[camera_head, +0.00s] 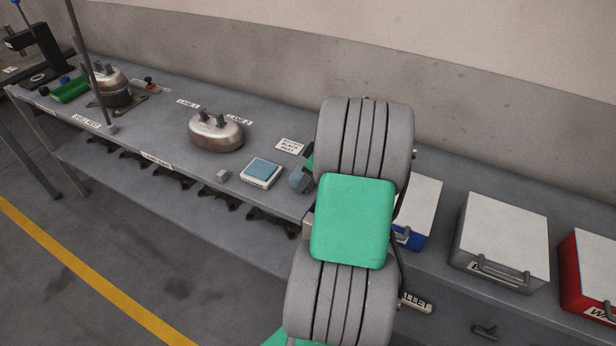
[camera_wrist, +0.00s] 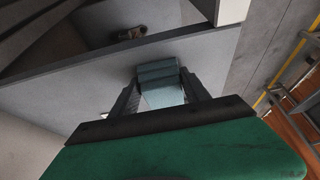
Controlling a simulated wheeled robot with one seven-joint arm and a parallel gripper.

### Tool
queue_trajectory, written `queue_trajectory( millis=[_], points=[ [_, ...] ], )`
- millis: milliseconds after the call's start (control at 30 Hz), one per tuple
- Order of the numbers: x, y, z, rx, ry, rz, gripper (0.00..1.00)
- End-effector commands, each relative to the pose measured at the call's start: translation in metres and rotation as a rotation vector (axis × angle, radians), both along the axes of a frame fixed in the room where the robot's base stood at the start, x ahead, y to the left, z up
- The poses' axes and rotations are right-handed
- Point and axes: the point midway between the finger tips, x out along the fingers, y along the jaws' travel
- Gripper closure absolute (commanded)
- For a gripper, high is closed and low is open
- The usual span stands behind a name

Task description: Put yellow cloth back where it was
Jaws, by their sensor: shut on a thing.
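I see no yellow cloth in either view. My gripper (camera_wrist: 160,84) is shut on a blue-grey, cloth-like piece (camera_wrist: 157,72), which sits between its two dark fingers. In the head view the held piece (camera_head: 298,180) shows at the left of my arm, over the bench's front part; my arm hides most of the gripper there. I cannot tell whether the piece touches the bench. A flat blue cloth or pad (camera_head: 262,168) lies on a small pale tray (camera_head: 258,184) just left of my gripper.
A long grey bench (camera_head: 165,130) runs along the wall. A silver compressor (camera_head: 216,132) stands behind the tray, another (camera_head: 110,88) farther left. White-lidded bins (camera_head: 503,230) stand at the right; a placard (camera_head: 290,146) lies behind.

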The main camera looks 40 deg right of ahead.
Motion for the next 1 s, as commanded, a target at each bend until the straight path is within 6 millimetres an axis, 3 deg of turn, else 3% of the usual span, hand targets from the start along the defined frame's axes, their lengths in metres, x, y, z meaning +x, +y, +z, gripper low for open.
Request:
queue_trajectory(
  millis=[33,67,300,667,1000],
  points=[
    [0.0,0.0,-0.004,0.0,0.0,0.0,0.84],
    [0.0,0.0,-0.002,0.0,0.0,0.0,0.44],
    [0.0,0.0,-0.001,0.0,0.0,0.0,0.24],
    [-0.002,-0.002,0.009,-0.002,-0.003,-0.001,0.24],
    [-0.032,-0.013,0.085,-0.003,-0.003,-0.002,0.24]
  ],
)
